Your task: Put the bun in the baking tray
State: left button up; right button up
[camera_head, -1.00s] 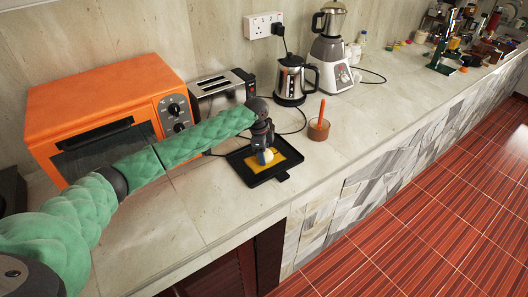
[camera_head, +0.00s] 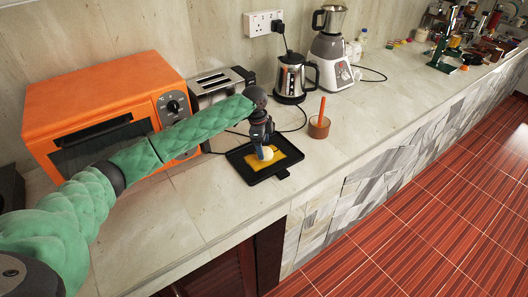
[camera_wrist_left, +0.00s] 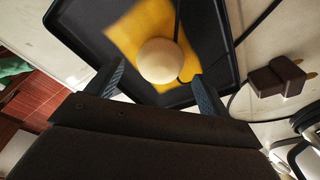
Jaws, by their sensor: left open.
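The pale round bun (camera_wrist_left: 160,60) lies over a yellow sheet inside the black baking tray (camera_wrist_left: 228,30). In the head view the bun (camera_head: 266,154) is partly hidden by my gripper, and the tray (camera_head: 240,164) sits flat on the counter. My left gripper (camera_head: 264,150) points down over the tray. In the left wrist view its fingers (camera_wrist_left: 158,72) are open and apart, with the bun between and just beyond the tips. I cannot tell whether a finger touches the bun. My right gripper is not in view.
Behind the tray stand an orange oven (camera_head: 100,100), a toaster (camera_head: 222,85), a kettle (camera_head: 290,78) and a blender (camera_head: 328,60). A brown cup with an orange stick (camera_head: 319,128) is to the right. A black cable passes near the tray. Counter is free in front and left.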

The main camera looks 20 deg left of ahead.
pick_arm(q)
notch_tip(320, 180, up, 9)
jog(key=a+b, duration=0.1)
jog(key=b, duration=0.1)
jog(key=shift+a, duration=0.2)
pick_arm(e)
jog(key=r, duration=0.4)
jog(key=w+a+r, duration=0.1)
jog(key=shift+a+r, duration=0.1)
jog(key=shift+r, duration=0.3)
pick_arm(q)
jog(key=shift+s+f, duration=0.1)
jog(key=shift+f, duration=0.1)
